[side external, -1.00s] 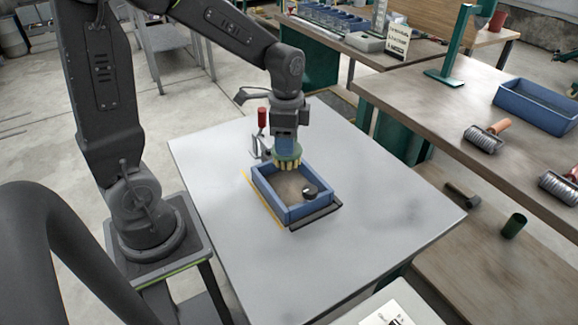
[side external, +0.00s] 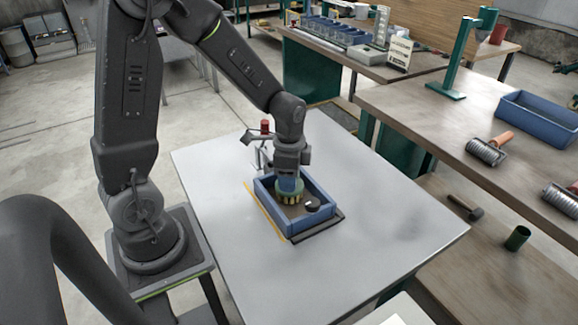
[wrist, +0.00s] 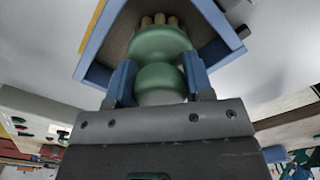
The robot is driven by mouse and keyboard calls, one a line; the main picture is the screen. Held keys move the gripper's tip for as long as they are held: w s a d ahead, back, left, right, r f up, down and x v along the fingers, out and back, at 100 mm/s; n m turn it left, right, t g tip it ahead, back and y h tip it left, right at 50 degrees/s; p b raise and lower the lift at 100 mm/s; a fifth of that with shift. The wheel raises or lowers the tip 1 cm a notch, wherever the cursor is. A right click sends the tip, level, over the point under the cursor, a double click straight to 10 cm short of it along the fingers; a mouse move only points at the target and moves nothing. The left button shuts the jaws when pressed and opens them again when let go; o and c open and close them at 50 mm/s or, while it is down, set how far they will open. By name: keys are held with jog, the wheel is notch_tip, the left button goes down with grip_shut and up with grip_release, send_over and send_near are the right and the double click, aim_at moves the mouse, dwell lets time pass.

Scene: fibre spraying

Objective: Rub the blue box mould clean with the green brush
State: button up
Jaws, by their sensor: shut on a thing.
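The blue box mould (side external: 326,196) lies on the pale table, open side up, and a corner of it also shows in the wrist view (wrist: 92,62). My gripper (side external: 290,185) is shut on the green brush (wrist: 160,48), with its blue fingers on either side of the brush's round knob. The brush (side external: 289,195) points down inside the mould, its yellowish bristles towards the mould's floor. I cannot tell whether the bristles touch the floor. A small dark round knob (side external: 312,206) sits in the mould, to the right of the brush.
A red-handled clamp (side external: 265,128) stands at the mould's far side. A yellow strip (side external: 262,208) and a dark bar (side external: 318,228) edge the mould. The pale table (side external: 385,215) is clear to the right. A second blue box (side external: 540,118) and rollers (side external: 487,151) lie on the wooden bench.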

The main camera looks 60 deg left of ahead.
jog(key=shift+d+f, duration=0.15)
jog(key=shift+d, duration=0.55)
jog(key=shift+d+f, duration=0.15)
jog(key=shift+d, duration=0.55)
jog(key=shift+c, duration=0.3)
jog(key=shift+d+f, duration=0.15)
jog(key=shift+d, duration=0.2)
jog(key=shift+a, duration=1.8)
jog(key=shift+r, duration=4)
